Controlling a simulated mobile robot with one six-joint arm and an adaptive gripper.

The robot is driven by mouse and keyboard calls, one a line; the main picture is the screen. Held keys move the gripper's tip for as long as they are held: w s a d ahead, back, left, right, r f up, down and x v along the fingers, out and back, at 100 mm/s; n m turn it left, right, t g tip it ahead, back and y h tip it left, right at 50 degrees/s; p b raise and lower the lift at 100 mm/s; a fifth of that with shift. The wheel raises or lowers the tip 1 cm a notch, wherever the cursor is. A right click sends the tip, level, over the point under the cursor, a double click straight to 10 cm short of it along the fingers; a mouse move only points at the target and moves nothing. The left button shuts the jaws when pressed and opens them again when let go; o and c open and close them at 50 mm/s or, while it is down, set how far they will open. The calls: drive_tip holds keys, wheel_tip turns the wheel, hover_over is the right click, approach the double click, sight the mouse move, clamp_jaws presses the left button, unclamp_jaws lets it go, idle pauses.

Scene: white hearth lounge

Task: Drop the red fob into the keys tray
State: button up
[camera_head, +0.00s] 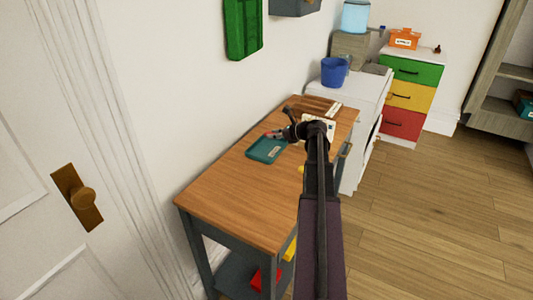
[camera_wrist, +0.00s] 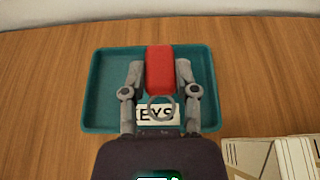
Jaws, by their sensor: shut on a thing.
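The keys tray is a shallow teal tray (camera_head: 267,149) with a white label on the wooden table; it also shows in the wrist view (camera_wrist: 100,92), with the label partly hidden behind my gripper. The red fob (camera_wrist: 160,67) with a metal ring is held between the two fingers of my gripper (camera_wrist: 160,78). My gripper is shut on the fob. In the wrist view the fob appears over the tray's middle. In the head view my gripper (camera_head: 272,135) is at the tray's far edge, and the fob is only a small reddish spot.
The wooden tabletop (camera_head: 225,188) is clear in front of the tray. A pale card-like item (camera_wrist: 270,158) lies right of the tray. A brown slatted item (camera_head: 312,105) lies at the table's back. A blue bucket (camera_head: 334,71) stands on the white unit beyond.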

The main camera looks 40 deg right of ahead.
sight(273, 148)
drive_tip(key=shift+f+b, duration=1.35)
drive_tip(key=shift+f, duration=0.3)
drive_tip(key=o, duration=1.1)
drive_tip(key=shift+w, duration=0.1)
